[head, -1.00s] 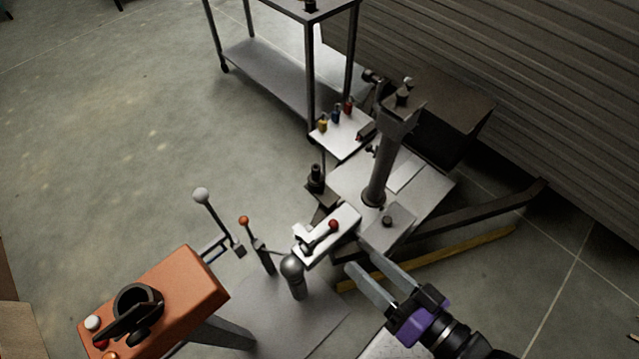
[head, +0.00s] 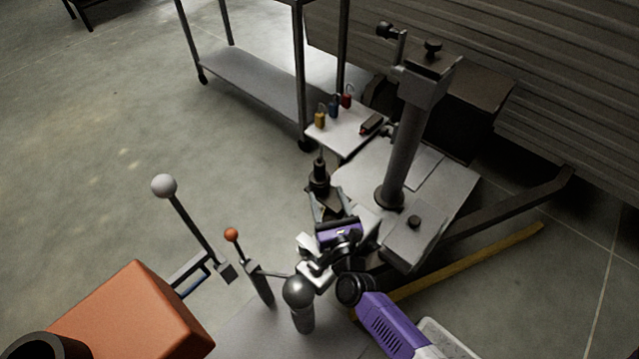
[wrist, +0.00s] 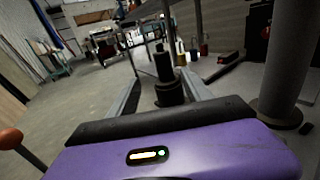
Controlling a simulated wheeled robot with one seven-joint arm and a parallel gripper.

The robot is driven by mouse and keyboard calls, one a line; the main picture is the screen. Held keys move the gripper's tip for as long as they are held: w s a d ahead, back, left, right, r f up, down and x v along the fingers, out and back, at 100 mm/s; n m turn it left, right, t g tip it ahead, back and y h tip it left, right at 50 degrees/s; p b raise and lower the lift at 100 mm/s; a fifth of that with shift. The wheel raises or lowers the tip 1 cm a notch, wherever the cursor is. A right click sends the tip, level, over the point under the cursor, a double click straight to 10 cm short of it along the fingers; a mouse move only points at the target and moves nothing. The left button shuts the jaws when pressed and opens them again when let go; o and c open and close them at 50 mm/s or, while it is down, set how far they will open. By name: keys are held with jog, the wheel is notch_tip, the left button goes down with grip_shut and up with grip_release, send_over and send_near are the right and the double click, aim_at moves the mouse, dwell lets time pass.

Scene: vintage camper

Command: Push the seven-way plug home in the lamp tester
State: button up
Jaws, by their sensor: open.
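The orange box (head: 135,310), which looks like the lamp tester, is at the lower left of the head view, cut off by the frame. Part of its black round socket (head: 42,347) shows at the bottom edge. A black stepped cylinder (head: 319,174), which looks like the seven-way plug, stands upright beyond the trailer coupler. It also shows in the wrist view (wrist: 166,78). My gripper (head: 328,197) is open and points at it, one finger to each side in the wrist view (wrist: 160,82). I cannot tell whether the fingers touch it.
A white-knobbed lever (head: 190,220) and a red-knobbed lever (head: 250,265) rise left of my gripper, with a grey tow ball (head: 299,291) in front. A dark post (head: 402,150) stands to the right. A small tray (head: 345,140) holds coloured padlocks.

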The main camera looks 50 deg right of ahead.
aim_at(321, 171)
jog(key=x, duration=0.6)
jog(key=shift+d+r+x, duration=0.1)
jog(key=shift+d+x, duration=0.05)
jog(key=shift+x, duration=1.2)
jog(key=shift+d+r+x, duration=0.1)
jog(key=shift+d+x, duration=0.05)
jog(key=shift+x, duration=1.15)
jog(key=shift+s, duration=0.2)
grip_shut()
